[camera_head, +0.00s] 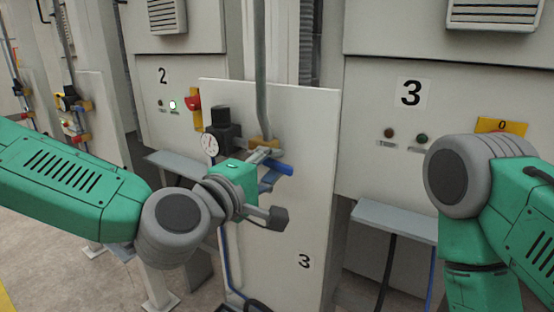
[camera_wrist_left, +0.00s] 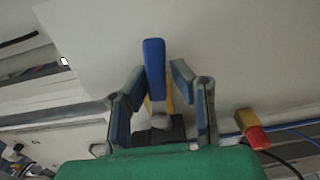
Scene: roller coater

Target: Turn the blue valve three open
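The blue valve handle (camera_head: 283,168) sticks out to the right from a brass-coloured fitting (camera_head: 264,145) on a white panel marked 3. My left gripper (camera_head: 270,166) is at the handle in the head view. In the left wrist view, the blue handle (camera_wrist_left: 154,68) stands between the two spread fingers of my left gripper (camera_wrist_left: 160,76). Gaps show on both sides of the handle, the wider one on the right. I cannot tell how deep the handle sits between the fingers. My right arm is at the right, but its gripper is out of view.
A round gauge (camera_head: 210,145) and a black block (camera_head: 221,126) sit left of the valve. A grey pipe (camera_head: 260,70) rises above it. A red switch (camera_head: 193,101) is on cabinet 2. A grey shelf (camera_head: 398,220) juts out below the cabinet 3 lights.

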